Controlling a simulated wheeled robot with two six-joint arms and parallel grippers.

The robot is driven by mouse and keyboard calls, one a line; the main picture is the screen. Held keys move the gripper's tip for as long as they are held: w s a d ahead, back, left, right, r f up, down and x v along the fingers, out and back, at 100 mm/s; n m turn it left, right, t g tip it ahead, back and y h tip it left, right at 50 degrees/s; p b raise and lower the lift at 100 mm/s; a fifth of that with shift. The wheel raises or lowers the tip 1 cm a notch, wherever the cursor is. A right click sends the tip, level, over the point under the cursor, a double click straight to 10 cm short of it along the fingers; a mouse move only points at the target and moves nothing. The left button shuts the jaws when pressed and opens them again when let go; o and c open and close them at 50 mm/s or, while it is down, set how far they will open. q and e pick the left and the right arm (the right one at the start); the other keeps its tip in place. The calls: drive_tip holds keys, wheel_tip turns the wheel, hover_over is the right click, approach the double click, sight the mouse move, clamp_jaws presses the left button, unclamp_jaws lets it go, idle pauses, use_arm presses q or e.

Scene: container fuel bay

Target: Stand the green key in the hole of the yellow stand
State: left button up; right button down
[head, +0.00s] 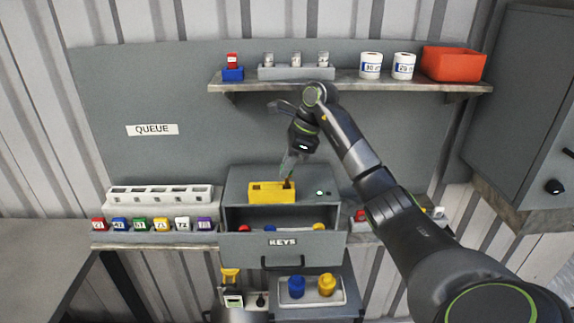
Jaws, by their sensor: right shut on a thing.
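The yellow stand (262,192) sits on top of the grey key cabinet, above its open drawer. It has a dark opening toward its left, and its right end is partly covered by my gripper. My right gripper (288,177) points down at the right part of the stand and is shut on the green key, which is mostly hidden between the fingers. Only a little green shows there. I cannot tell whether the key's lower end is in the hole or just above it. My left gripper is not in view.
The open drawer (283,244) marked KEYS holds red, blue and yellow pieces. A tray below holds a blue and a yellow piece. A shelf (350,84) above carries rolls and a red bin (453,64). A row of coloured numbered blocks stands at left.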

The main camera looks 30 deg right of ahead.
drive_tip(key=shift+f, duration=0.45)
drive_tip(key=shift+b, duration=0.3)
drive_tip(key=shift+f+b, duration=0.5)
drive_tip(key=shift+f, duration=0.15)
drive_tip(key=shift+f, duration=0.1)
drive_tip(key=shift+f+b, duration=0.35)
drive_tip(key=shift+b, duration=0.2)
drive_tip(key=c, duration=1.4)
unclamp_jaws()
drive_tip(key=shift+o, duration=0.2)
drive_tip(key=shift+r, duration=0.1)
